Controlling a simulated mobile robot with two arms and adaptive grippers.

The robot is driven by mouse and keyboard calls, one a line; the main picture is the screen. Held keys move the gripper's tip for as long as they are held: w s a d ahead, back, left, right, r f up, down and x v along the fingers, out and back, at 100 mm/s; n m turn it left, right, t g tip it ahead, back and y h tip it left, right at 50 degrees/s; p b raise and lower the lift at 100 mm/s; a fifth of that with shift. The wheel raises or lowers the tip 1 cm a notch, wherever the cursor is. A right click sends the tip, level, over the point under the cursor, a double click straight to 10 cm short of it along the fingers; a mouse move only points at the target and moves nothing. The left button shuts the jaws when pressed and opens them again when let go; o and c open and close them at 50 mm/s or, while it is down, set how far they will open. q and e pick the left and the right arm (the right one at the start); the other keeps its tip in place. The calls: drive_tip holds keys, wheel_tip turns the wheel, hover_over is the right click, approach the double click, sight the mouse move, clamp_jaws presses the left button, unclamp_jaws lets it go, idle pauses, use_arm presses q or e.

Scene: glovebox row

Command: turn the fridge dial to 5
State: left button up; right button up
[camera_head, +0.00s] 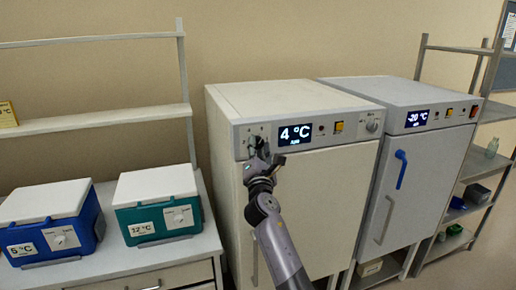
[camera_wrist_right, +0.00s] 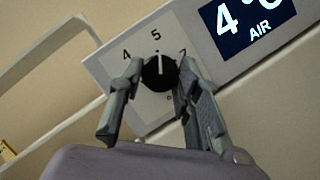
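The fridge dial (camera_wrist_right: 159,73) is a round black knob with a white pointer line on a pale scale plate. In the right wrist view its pointer is up, toward the printed 5; a 4 is to the left and a 7 to the right. My right gripper (camera_wrist_right: 160,68) has one fingertip on each side of the knob, seemingly touching its edges. In the head view my right gripper (camera_head: 260,148) is at the left end of the front panel of the white fridge (camera_head: 315,195) and largely hides the dial. The fridge display (camera_head: 296,134) reads 4 °C. My left gripper is not in view.
A freezer (camera_head: 425,170) with a blue handle and a -20 °C display stands right of the fridge. A blue cooler box (camera_head: 50,220) and a green one (camera_head: 157,205) sit on the left bench. A shelf rack (camera_head: 480,165) is at the far right.

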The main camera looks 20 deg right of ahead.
drive_tip(key=o, duration=0.5)
drive_tip(key=shift+c, duration=0.2)
drive_tip(key=v, duration=1.2)
